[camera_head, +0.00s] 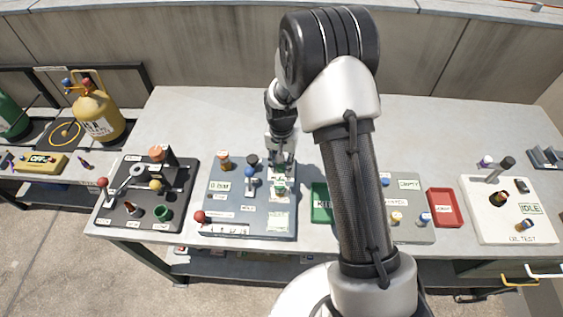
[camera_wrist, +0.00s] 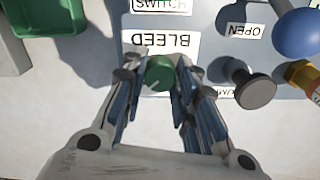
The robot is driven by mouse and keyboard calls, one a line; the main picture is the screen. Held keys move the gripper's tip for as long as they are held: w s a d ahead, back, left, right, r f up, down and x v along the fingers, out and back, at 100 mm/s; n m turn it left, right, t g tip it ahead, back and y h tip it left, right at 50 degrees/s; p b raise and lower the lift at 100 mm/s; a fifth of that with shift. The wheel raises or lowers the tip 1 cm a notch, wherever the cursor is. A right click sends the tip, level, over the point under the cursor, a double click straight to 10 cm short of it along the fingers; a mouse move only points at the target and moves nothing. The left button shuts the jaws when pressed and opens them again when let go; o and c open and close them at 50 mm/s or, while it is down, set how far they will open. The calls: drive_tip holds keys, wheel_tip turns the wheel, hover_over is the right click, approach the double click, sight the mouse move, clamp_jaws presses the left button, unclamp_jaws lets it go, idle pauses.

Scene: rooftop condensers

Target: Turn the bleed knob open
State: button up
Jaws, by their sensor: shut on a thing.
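The bleed knob is a green round knob (camera_wrist: 160,72) beside the BLEED label (camera_wrist: 160,42), which reads upside down in the wrist view. My gripper (camera_wrist: 158,80) is shut on the green knob, with one finger on each side of it. In the head view my gripper (camera_head: 281,180) reaches down over the right part of the blue-grey panel (camera_head: 222,190) and mostly covers the knob there. I cannot tell how far the knob is turned.
A dark knob (camera_wrist: 250,84), a blue ball lever (camera_wrist: 297,33) and a brass fitting (camera_wrist: 300,74) stand close to my right finger. A green tray (camera_head: 321,203) lies right of the panel. A black panel (camera_head: 150,192) with levers stands left. The table behind is clear.

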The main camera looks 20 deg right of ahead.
drive_tip(key=o, duration=1.1)
wheel_tip(320, 180, up, 12)
idle(0.4)
